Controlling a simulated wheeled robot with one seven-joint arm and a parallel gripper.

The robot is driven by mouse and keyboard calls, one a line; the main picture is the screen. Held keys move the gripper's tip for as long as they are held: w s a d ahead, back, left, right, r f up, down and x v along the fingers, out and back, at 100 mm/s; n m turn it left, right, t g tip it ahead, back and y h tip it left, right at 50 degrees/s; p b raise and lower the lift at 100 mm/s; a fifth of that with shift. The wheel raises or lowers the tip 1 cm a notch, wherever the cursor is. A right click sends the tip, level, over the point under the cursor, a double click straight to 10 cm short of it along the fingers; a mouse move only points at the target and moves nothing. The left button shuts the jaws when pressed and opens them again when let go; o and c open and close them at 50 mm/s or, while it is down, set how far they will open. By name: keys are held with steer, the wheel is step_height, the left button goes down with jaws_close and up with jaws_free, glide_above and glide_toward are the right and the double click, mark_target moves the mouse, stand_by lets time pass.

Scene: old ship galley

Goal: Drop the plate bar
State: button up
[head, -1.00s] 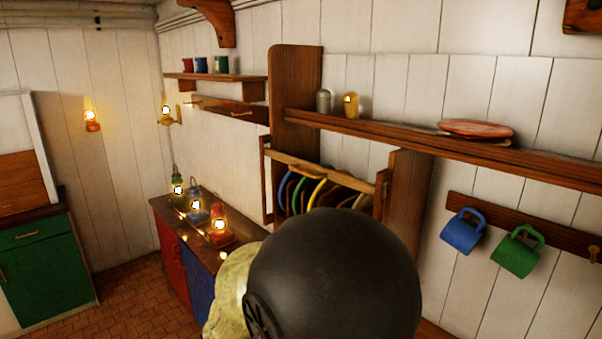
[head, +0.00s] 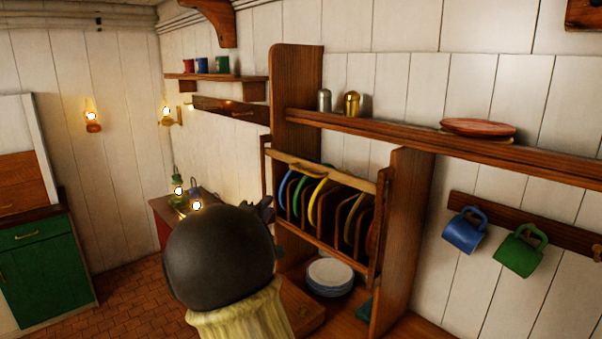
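The plate rack (head: 381,212) stands on the right wall and holds several coloured plates on edge, among them a blue, a green and a yellow one (head: 317,202). The wooden plate bar (head: 345,178) runs across the rack's upper front, with a small light wooden grip (head: 305,166) near its left part. My gripper (head: 264,208) shows only as a small dark piece beside my arm, left of the rack and below the bar's left end. It looks apart from the bar. My arm's dark rounded link hides most of it, so its fingers cannot be made out.
A stack of white plates (head: 330,276) sits on the counter under the rack. A shelf (head: 420,137) above carries two shakers and a red plate. Blue (head: 463,233) and green (head: 518,254) mugs hang at right. Lit lanterns (head: 179,190) stand on the cabinet left of the rack.

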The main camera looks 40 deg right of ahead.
mark_target(299, 171)
steer(key=shift+s+d+r+g+h, duration=0.5)
steer(key=shift+r+g+h, duration=0.1)
steer(key=shift+r+h, duration=0.1)
steer(key=shift+w, duration=0.1)
steer(key=p+x, duration=0.6)
steer(key=x, duration=1)
steer(key=shift+w+d+r, duration=0.15)
steer(key=shift+r, duration=0.05)
steer(key=shift+w+d+p, duration=0.3)
steer(key=shift+w+d, duration=0.05)
steer(key=shift+s+d, duration=0.15)
steer(key=shift+d, duration=0.05)
steer(key=shift+a, duration=0.15)
jaws_close()
